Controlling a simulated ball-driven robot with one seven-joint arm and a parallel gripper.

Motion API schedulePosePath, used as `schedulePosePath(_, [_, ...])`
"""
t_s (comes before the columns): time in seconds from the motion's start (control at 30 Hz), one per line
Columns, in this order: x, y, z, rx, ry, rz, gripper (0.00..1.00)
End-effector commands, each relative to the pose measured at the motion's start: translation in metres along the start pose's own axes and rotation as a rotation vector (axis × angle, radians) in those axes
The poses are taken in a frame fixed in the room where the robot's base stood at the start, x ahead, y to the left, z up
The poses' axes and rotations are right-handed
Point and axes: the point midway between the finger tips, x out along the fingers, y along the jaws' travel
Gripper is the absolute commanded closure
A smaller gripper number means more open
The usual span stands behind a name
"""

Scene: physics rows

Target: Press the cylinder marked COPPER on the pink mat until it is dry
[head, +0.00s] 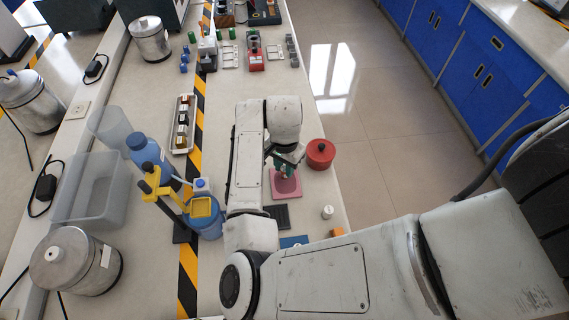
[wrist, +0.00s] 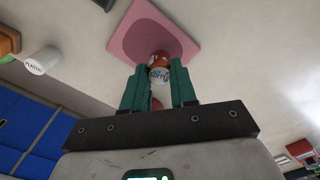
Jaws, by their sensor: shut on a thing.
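The pink mat (head: 288,190) lies on the bench below my gripper (head: 284,168); it also shows at the top of the wrist view (wrist: 140,35). My gripper has green fingers (wrist: 158,92), shut on a copper-coloured cylinder (wrist: 159,73) with a white label. The lettering is partly hidden and too blurred to read surely. The cylinder's far end is over the mat's lower part in the wrist view; I cannot tell whether it touches. In the head view my fingers mostly hide the cylinder.
A white cylinder marked PLASTIC (wrist: 42,62) stands apart, also in the head view (head: 327,212). A red lidded pot (head: 320,154) stands right of the mat. A dark pad (head: 277,216), a blue pad (head: 293,242) and an orange block (head: 337,232) lie nearer.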

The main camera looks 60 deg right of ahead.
Motion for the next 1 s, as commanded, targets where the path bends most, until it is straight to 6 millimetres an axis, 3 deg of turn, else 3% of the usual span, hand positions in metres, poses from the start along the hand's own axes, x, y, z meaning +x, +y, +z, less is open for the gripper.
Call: schedulePosePath(1.0, [0.0067,0.0,-0.0001,0.0,0.001,0.0,1.0])
